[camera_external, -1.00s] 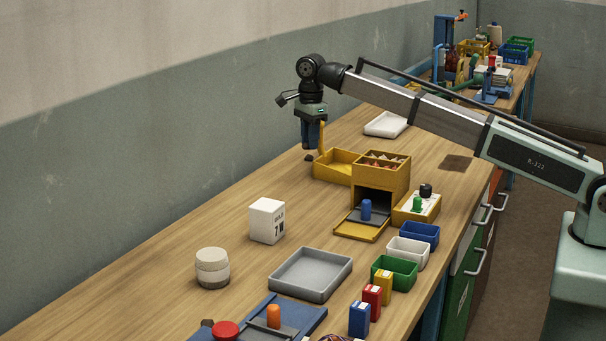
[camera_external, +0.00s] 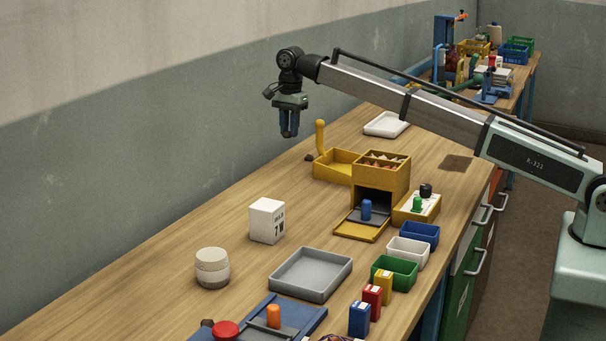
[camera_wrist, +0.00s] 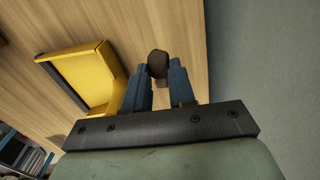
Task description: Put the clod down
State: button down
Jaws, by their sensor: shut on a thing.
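My gripper (camera_external: 289,135) hangs fingers down above the wooden bench, left of the yellow tray. In the wrist view its blue fingers are shut on the clod (camera_wrist: 157,60), a dark brown lump between the fingertips. A second brown patch shows just below it there; I cannot tell what it is. The held clod is not clear in the outside view. Another dark lump (camera_external: 309,158) lies on the bench beside the yellow tray (camera_external: 334,173), to the right of and below the fingertips.
The tray has an upright yellow post (camera_external: 320,137) at its corner and also shows in the wrist view (camera_wrist: 85,75). A yellow box (camera_external: 381,175) stands right of it. A white block (camera_external: 267,222) and grey tray (camera_external: 311,273) stand nearer.

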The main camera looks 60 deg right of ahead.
aim_at(290, 169)
jog(key=shift+f, duration=4.95)
jog(key=shift+f, duration=0.1)
jog(key=c, duration=0.9)
grip_release()
notch_tip(290, 169, up, 12)
jog(key=shift+s+r, duration=0.1)
jog(key=shift+s, duration=0.05)
